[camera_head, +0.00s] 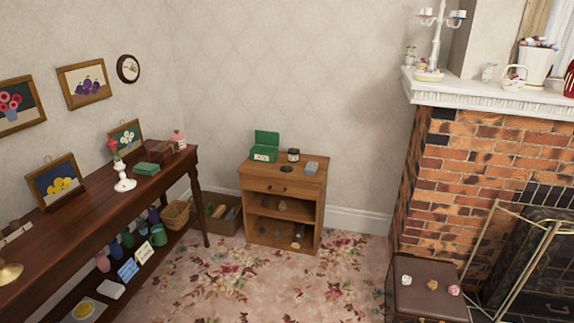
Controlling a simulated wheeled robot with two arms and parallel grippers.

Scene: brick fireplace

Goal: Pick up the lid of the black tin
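A small dark tin (293,156) with a pale label band stands on top of a wooden cabinet (259,178) against the far wall. A flat black disc (286,169), which looks like a lid, lies on the cabinet top in front of the tin and apart from it. Whether the tin has a lid on it is too small to tell. Neither of my grippers is in view.
An open green box (265,148) and a grey block (311,168) flank the tin. Floral carpet (230,285) lies clear before the cabinet. A long dark table (95,207) is left; a brown chest (430,300) and brick fireplace (480,165) are right.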

